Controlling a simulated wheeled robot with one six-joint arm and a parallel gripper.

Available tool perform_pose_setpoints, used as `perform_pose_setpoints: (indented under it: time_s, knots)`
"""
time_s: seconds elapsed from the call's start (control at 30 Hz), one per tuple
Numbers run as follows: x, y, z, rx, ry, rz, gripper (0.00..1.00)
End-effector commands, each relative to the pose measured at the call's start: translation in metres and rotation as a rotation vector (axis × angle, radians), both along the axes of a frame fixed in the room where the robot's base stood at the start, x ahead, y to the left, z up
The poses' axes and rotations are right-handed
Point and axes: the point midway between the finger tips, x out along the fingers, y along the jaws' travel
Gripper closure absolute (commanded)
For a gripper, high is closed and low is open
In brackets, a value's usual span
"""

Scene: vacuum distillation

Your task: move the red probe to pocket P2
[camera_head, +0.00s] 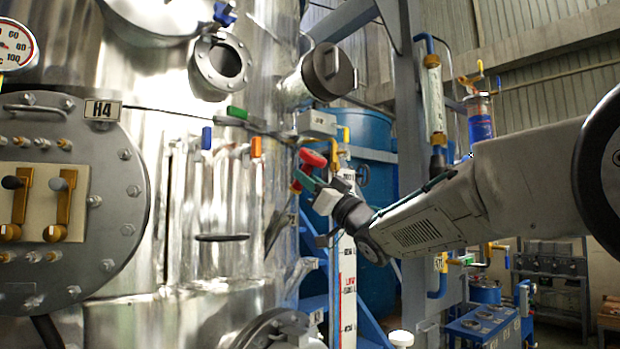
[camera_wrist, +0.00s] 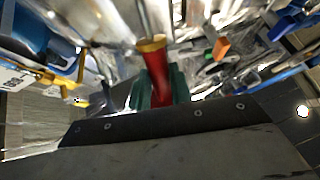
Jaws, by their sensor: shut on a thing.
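The red probe (camera_head: 313,157) is between the green fingers of my gripper (camera_head: 306,179), in front of the steel column's right side. In the wrist view the red probe (camera_wrist: 157,78) shows a gold collar at its far end. The green fingers of my gripper (camera_wrist: 160,90) lie on both sides of it, shut on it. A thin metal rod shows beyond the collar; I cannot tell whether the probe touches the column. A blue probe handle (camera_head: 206,138) and an orange one (camera_head: 256,147) stand upright at the column. No P2 label is readable.
The steel column (camera_head: 190,215) fills the left, with a round hatch (camera_head: 110,200) marked H4. A green handle (camera_head: 237,112) and a small grey box (camera_head: 317,123) sit above the probe. A white gauge strip (camera_head: 348,290) and blue frame stand close below my gripper.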

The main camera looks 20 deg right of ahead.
Motion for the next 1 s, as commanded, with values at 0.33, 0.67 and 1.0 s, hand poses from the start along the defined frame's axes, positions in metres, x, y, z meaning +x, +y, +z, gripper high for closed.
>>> perform_pose_setpoints:
  time_s: [0.33,0.67,1.0]
  knots:
    - [0.005,0.003,-0.007,0.001,0.000,0.001,1.00]
    - [0.008,0.005,-0.014,0.000,0.000,-0.001,1.00]
    - [0.013,0.008,-0.021,0.001,0.001,0.000,1.00]
